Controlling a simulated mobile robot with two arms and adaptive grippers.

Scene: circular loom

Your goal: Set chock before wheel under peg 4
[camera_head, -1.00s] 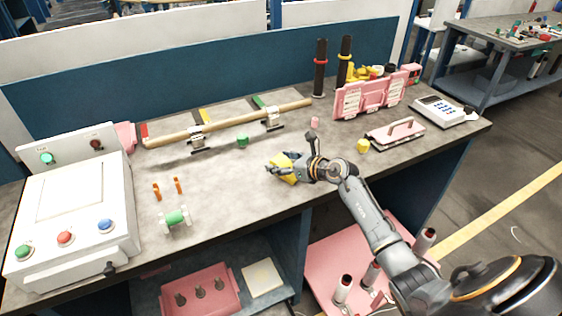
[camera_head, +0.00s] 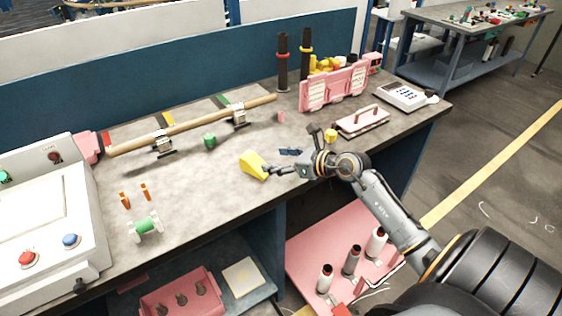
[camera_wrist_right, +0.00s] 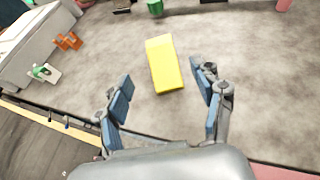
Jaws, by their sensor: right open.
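A yellow wedge-like block, which looks like the chock (camera_head: 253,165), lies on the grey tabletop near the front edge. It also shows in the right wrist view (camera_wrist_right: 164,64), beyond and partly between the fingers. My right gripper (camera_head: 276,162) is open and empty, just right of the chock, with its blue-padded fingers apart from it. A green spool with white ends (camera_head: 145,227) lies at the left front of the table and shows at the left of the wrist view (camera_wrist_right: 45,73). I cannot make out which thing is the wheel or peg 4. My left gripper is out of view.
A wooden bar on stands (camera_head: 190,126) runs along the back, with a green knob (camera_head: 210,140) before it. Orange pieces (camera_head: 145,191) stand at left by a white control box (camera_head: 40,230). A pink lidded tray (camera_head: 362,121) is at right. Bare tabletop surrounds the chock.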

